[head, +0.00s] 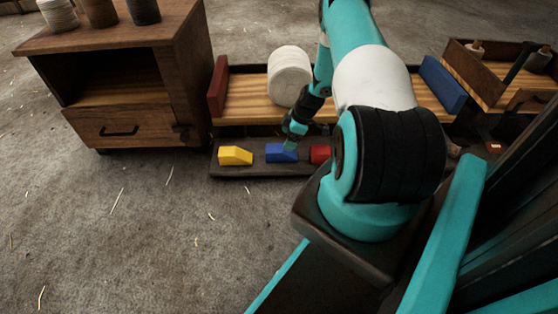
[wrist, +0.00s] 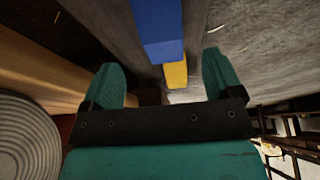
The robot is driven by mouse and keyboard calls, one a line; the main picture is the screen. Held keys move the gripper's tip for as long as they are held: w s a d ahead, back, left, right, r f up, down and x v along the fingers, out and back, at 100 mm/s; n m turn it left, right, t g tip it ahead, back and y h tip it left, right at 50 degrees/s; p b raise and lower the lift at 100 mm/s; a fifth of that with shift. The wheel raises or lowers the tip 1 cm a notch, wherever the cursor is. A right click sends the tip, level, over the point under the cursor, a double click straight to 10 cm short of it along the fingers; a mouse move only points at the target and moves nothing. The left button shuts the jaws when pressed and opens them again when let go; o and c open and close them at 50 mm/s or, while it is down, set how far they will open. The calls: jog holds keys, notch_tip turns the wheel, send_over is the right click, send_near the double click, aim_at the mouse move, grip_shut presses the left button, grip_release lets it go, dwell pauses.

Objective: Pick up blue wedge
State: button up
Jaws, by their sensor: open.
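The blue wedge (head: 281,153) lies on a low dark tray (head: 235,172), between a yellow wedge (head: 235,156) on its left and a red wedge (head: 320,154) on its right.
A wooden shelf (head: 240,106) with a white spool (head: 289,76) and red and blue end blocks stands just behind the tray. A wooden cabinet (head: 130,90) stands at the left, a wooden crate (head: 497,80) at the right. The floor in front is mostly clear.

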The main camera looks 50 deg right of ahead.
aim_at(280, 148)
jog(key=b+x, duration=0.1)
jog(key=x, duration=0.1)
jog(key=b+x, duration=0.2)
jog(key=x, duration=0.1)
jog(key=b+x, duration=0.2)
jog(key=shift+w+a, duration=0.25)
jog(key=shift+a, duration=0.05)
jog(key=shift+r, duration=0.1)
jog(key=c, duration=1.1)
